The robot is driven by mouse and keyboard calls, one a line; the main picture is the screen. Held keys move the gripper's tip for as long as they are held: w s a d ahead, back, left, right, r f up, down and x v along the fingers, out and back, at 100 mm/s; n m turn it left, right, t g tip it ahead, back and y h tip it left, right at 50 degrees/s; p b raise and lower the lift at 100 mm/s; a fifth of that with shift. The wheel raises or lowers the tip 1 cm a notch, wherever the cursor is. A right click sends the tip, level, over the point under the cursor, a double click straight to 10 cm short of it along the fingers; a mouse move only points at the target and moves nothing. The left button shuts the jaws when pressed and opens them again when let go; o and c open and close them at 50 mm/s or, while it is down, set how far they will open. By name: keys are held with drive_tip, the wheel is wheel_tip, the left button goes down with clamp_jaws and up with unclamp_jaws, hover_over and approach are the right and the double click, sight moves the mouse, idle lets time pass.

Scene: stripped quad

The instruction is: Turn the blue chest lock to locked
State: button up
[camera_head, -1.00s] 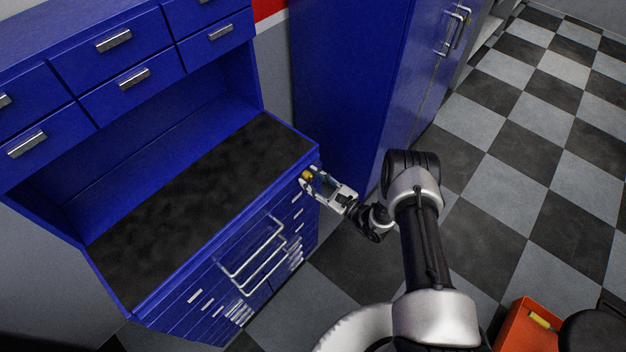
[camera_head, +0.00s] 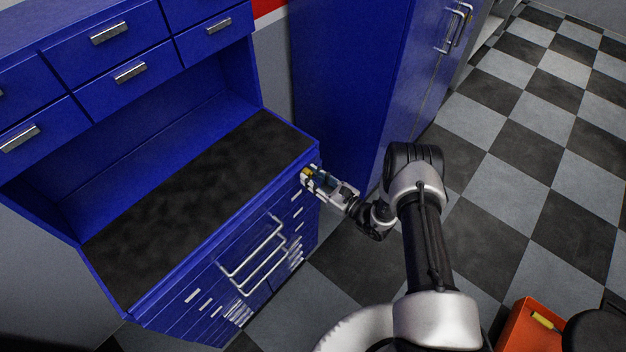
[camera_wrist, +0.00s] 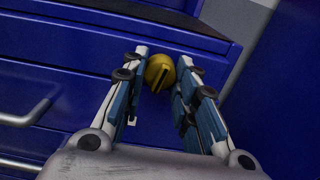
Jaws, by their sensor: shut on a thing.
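The blue chest (camera_head: 185,270) stands at the left with a dark worktop and several drawers in its front. Its lock is a round yellow knob (camera_wrist: 160,73) with a dark slot, near the top right of the chest front. In the wrist view the slot slants slightly, its top leaning right. My gripper (camera_wrist: 168,72) is shut on the lock, a fingertip on either side of the knob. In the head view my gripper (camera_head: 309,178) reaches the chest's upper right corner from the right, and the fingers partly cover the yellow lock.
A tall blue cabinet (camera_head: 345,80) stands close behind and right of my gripper. Metal handles (camera_head: 255,255) stick out from the chest front. An orange box (camera_head: 527,325) is on the floor at lower right. The checkered floor (camera_head: 500,170) on the right is clear.

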drive_tip(key=shift+m+b, duration=3.75)
drive_tip(key=shift+m, duration=4.05)
drive_tip(key=o, duration=1.1)
drive_tip(key=v, duration=1.2)
drive_tip(key=shift+s, duration=0.1)
